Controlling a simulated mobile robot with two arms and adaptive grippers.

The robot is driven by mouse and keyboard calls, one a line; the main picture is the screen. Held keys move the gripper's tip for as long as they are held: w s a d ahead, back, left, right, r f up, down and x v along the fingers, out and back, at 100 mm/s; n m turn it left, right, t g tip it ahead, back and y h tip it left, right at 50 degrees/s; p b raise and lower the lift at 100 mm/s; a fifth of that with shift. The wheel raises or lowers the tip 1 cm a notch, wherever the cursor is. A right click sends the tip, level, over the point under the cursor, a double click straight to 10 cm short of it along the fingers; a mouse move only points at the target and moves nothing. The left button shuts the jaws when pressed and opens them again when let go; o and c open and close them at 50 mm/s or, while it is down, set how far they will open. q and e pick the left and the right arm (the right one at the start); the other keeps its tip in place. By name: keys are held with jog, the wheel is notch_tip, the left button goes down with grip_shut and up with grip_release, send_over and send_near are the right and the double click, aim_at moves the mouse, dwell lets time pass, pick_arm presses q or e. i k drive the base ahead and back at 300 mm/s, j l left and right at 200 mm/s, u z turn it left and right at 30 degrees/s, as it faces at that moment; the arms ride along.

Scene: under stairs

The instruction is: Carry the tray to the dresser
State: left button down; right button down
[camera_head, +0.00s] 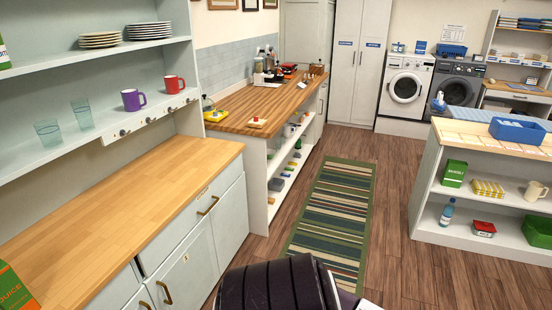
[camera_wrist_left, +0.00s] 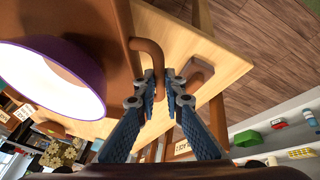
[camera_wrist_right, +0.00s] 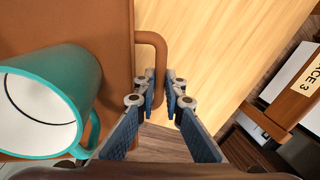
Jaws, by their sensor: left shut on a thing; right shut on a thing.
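The brown tray shows only in the wrist views, in the left one (camera_wrist_left: 118,22) and in the right one (camera_wrist_right: 112,30). My left gripper (camera_wrist_left: 160,85) is shut on one looped tray handle (camera_wrist_left: 152,50). My right gripper (camera_wrist_right: 161,85) is shut on another looped handle (camera_wrist_right: 157,42). A purple-rimmed vessel with a pale inside (camera_wrist_left: 60,75) is on the tray by my left gripper. A teal mug (camera_wrist_right: 75,85) is on it by my right gripper. The dresser, with a pale wooden top (camera_head: 130,200), stands at the left of the head view. Neither gripper shows there.
A light wooden surface lies below the tray (camera_wrist_right: 205,50); whether they touch is unclear. The dresser top is mostly clear, with a green and orange carton (camera_head: 15,288) at its near left. Shelves above hold purple (camera_head: 132,100) and red mugs (camera_head: 174,84). A striped rug (camera_head: 335,210) lies ahead.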

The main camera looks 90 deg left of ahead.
aim_at(131, 217)
jog(key=j+u, duration=0.1)
jog(key=u, duration=0.35)
jog(key=j+u, duration=0.15)
jog(key=u, duration=0.25)
jog(key=j+u, duration=0.1)
jog(key=u, duration=0.35)
jog(key=j+u, duration=0.1)
jog(key=u, duration=0.35)
jog(key=i+j+u, duration=0.1)
jog(key=u, duration=0.35)
jog(key=i+u, duration=0.1)
jog(key=u, duration=0.75)
jog(key=i+l+u, duration=0.15)
jog(key=u, duration=0.25)
jog(key=l+u, duration=0.1)
jog(key=u, duration=0.3)
jog(key=i+l+u, duration=0.1)
jog(key=u, duration=0.35)
jog(key=l+u, duration=0.15)
jog(key=u, duration=0.25)
jog(key=i+l, duration=0.3)
jog(key=i, duration=0.15)
jog(key=i+l, duration=0.3)
jog(key=i, duration=0.15)
jog(key=i+l, duration=0.3)
jog(key=i, duration=0.15)
